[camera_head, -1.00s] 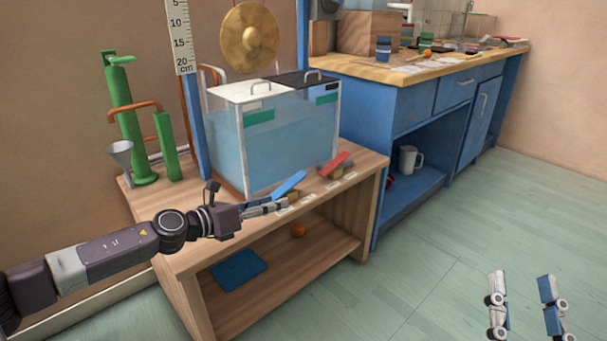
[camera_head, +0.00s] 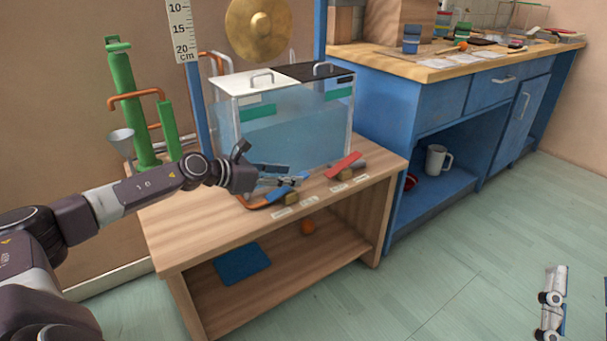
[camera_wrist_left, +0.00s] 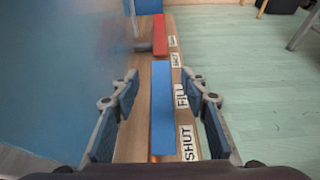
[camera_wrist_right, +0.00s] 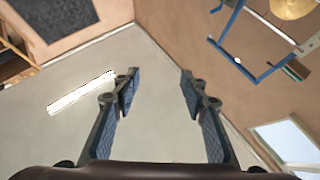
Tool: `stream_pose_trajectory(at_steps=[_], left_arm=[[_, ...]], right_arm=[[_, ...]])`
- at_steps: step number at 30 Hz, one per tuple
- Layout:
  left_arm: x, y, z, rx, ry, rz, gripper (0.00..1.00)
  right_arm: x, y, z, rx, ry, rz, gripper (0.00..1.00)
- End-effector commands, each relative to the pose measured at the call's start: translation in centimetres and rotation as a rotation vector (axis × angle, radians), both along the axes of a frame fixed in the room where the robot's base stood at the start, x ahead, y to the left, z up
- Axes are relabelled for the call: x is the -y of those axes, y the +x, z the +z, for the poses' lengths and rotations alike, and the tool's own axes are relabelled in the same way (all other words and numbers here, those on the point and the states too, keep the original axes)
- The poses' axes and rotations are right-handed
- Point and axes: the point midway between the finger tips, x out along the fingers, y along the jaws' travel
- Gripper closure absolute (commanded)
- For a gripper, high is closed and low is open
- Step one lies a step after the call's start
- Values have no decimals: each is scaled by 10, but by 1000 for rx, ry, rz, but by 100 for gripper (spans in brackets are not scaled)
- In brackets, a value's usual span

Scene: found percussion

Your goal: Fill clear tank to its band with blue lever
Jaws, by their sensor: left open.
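The clear tank (camera_head: 300,137) stands on the wooden bench, holding pale blue water. A green band (camera_head: 248,112) marks its left part; the water surface shows near the band, but I cannot tell its exact level. The blue lever (camera_wrist_left: 162,105) lies between the fingers of my left gripper (camera_wrist_left: 158,95), beside labels reading FILL and SHUT. In the head view the left gripper (camera_head: 290,181) is over the lever, hiding part of it. The left gripper is open. My right gripper (camera_wrist_right: 158,85) is open and empty in its wrist view; its fingers also show partly at the head view's lower right.
The red lever (camera_head: 343,165) sits beside the blue one. A blue cabinet (camera_head: 385,120) stands to the right. The green floor is open.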

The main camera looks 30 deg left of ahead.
Motion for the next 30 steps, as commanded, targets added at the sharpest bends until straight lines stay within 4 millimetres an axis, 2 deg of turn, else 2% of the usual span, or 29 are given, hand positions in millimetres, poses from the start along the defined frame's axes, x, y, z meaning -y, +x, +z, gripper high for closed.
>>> stream_pose_trajectory(at_steps=[3,10,22,30], left_arm=[[8,16,-6,3,-5,-1,59],[16,38,-17,2,-4,1,59],[19,44,-20,-1,-2,1,59],[19,44,-20,-1,-2,0,88]], right_arm=[[0,0,0,-1,-1,-1,60],[1,-7,7,45,13,3,60],[1,-10,12,68,19,3,60],[1,-10,11,68,19,3,60]])
